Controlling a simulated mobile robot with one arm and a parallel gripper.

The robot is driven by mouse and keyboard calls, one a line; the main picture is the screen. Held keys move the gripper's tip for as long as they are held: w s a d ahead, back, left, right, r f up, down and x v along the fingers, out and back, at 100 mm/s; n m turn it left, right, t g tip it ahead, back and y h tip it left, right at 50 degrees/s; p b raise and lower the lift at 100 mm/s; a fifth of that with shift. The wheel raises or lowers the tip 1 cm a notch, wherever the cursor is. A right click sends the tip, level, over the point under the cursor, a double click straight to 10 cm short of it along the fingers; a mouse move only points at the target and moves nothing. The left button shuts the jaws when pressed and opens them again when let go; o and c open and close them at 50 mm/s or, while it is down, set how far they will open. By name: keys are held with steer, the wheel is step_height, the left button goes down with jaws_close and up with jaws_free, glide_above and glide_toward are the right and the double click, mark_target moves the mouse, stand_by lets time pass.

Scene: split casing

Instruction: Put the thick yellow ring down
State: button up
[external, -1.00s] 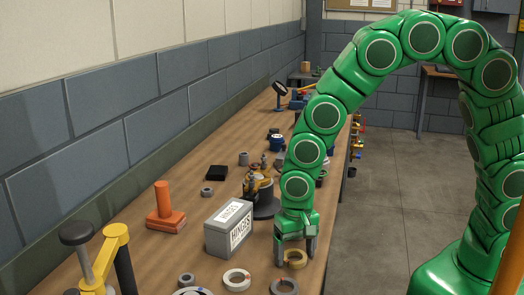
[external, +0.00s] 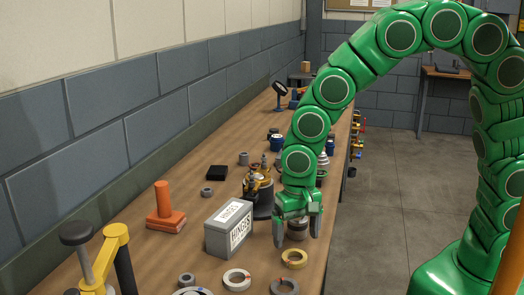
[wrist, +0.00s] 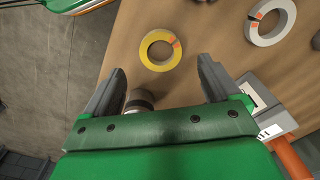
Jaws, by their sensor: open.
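The thick yellow ring (external: 294,266) lies flat on the wooden bench, near its right edge. In the wrist view the ring (wrist: 146,57) shows whole, with an orange mark on its rim, just beyond the fingertips. My gripper (external: 297,238) is open and empty, above the bench and apart from the ring. Both spread fingers of my gripper (wrist: 160,70) show in the wrist view, with nothing between them touching either one.
A grey box labelled HINGES (external: 228,231) stands close to the left of my gripper. A white ring (external: 237,287) and a grey ring (external: 285,291) lie nearer the camera. An orange stand (external: 164,206) is further left. The bench's right edge is close by.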

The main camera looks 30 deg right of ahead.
steer(key=w+d+r, duration=0.1)
steer(key=d+r, duration=0.4)
steer(key=d, duration=0.6)
steer(key=w+d+r, duration=0.1)
steer(key=d+r, duration=0.4)
steer(key=d, duration=0.6)
steer(key=s+d+r+g, duration=0.1)
steer(key=s+d+r, duration=0.1)
steer(key=s+d, duration=0.4)
steer(key=s+d+r+n, duration=0.1)
steer(key=s+d+r, duration=0.1)
steer(key=s+d, duration=0.5)
steer(key=d, duration=0.4)
steer(key=shift+s+d+r+g, duration=0.15)
steer(key=shift+d+r+g, duration=0.1)
steer(key=shift+r+g, duration=0.15)
steer(key=shift+o, duration=0.4)
steer(key=shift+s+d, duration=0.2)
steer(key=shift+s, duration=0.15)
